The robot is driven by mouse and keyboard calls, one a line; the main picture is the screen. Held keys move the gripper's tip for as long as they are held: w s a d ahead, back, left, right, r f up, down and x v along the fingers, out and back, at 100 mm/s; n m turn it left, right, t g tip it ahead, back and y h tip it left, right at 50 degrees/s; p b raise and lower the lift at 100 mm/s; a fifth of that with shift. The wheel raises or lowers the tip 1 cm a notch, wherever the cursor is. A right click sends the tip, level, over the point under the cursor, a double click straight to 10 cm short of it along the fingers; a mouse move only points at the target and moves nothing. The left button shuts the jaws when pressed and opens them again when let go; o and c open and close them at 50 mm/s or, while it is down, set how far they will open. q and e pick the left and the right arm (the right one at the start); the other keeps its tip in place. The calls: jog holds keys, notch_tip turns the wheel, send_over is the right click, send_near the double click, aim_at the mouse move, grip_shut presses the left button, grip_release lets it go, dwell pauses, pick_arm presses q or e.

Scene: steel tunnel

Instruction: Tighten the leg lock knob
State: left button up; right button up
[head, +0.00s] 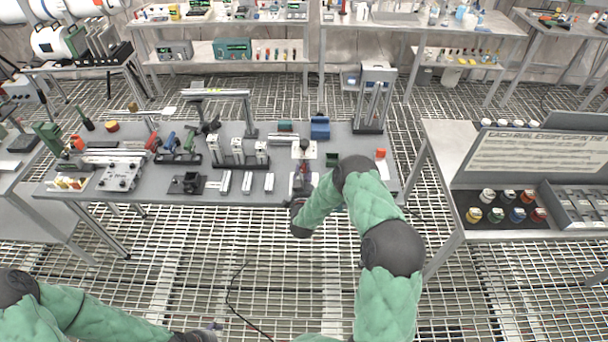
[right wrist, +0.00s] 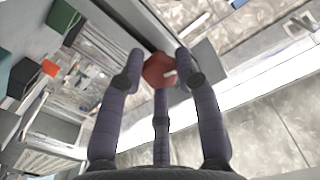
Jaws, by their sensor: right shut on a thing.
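My right gripper (right wrist: 158,80) has its grey fingers closed around a red knob (right wrist: 158,70) in the right wrist view. The knob sits between the fingertips, with a small pale mark on its right side. In the head view my right gripper (head: 302,188) is at the front edge of the grey workbench (head: 235,192), right of its middle; my own arm partly hides it, and the knob cannot be made out clearly there. Part of my left gripper (head: 212,328) shows at the bottom edge of the head view, away from the bench; its fingers are not clear.
The bench carries several fixtures, including a metal tower frame (head: 372,98) at the back right and a blue box (head: 320,128). A side table (head: 446,140) with coloured jars (head: 496,214) stands to the right. The grating floor in front of the bench is mostly clear.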

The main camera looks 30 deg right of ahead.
jog(key=m+b, duration=0.4)
jog(key=shift+s+a+f+m, duration=0.1)
jog(key=shift+a+f+m, duration=0.05)
jog(key=shift+f+m, duration=0.2)
jog(key=m+b, duration=1.7)
jog(key=b, duration=0.2)
jog(key=shift+r+m+b, duration=0.15)
jog(key=shift+m+b, duration=0.7)
jog(key=shift+m, duration=0.1)
jog(key=shift+r+m, duration=0.1)
jog(key=shift+m, duration=0.8)
jog(key=m, duration=0.4)
jog(key=shift+r+m, duration=0.15)
jog(key=shift+m, duration=1.95)
jog(key=shift+r, duration=0.1)
